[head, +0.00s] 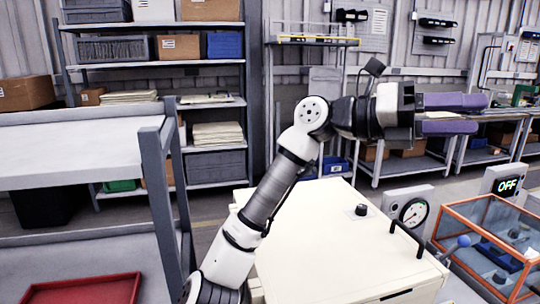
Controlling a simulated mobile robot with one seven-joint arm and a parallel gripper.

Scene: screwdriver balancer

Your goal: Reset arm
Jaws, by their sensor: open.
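My arm rises from the bottom middle of the head view, bends at a white joint and reaches to the right. My gripper (452,114) is at its end, with two purple fingers pointing right. The fingers are apart with nothing between them. The gripper is in the air, above and behind the cream cabinet (325,240) in the picture, and touches nothing that I can see.
A grey rack (160,190) and a red tray (85,290) are at left. Loaded shelves (160,62) stand behind.

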